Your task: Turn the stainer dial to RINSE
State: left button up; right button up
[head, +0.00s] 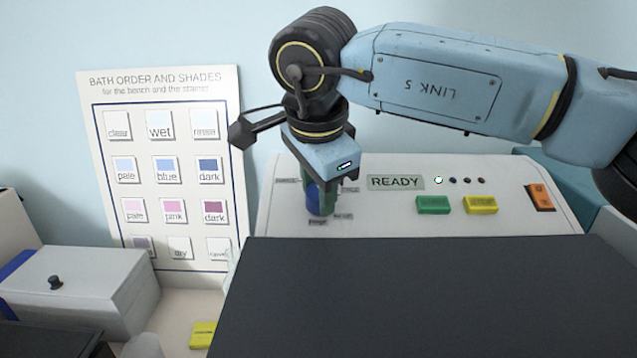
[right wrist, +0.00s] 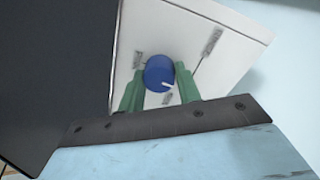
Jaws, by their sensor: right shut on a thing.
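The stainer (head: 380,220) is a white machine with a dial on the left of its sloped panel. The dial (right wrist: 159,72) is a round blue knob with a white pointer mark, seen best in the right wrist view. My right gripper (right wrist: 158,92) has green fingers on both sides of the dial and is shut on it. In the head view the right gripper (head: 322,198) hides most of the dial. Small labels surround the dial, but I cannot read which one is RINSE. My left gripper is not in view.
The panel also has a READY display (head: 395,182), a green button (head: 433,205), a yellow button (head: 480,205) and an orange switch (head: 540,197). A dark flat surface (head: 430,295) lies in front. A shade chart (head: 165,268) and a white box (head: 95,290) stand at left.

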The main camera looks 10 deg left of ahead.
jog(key=shift+n, duration=0.3)
dwell(0.4)
jog(key=o, duration=1)
jog(key=shift+c, duration=0.2)
jog(key=shift+r, duration=0.1)
jog(key=b+v, duration=0.1)
jog(key=v, duration=1.2)
jog(key=shift+s, duration=0.15)
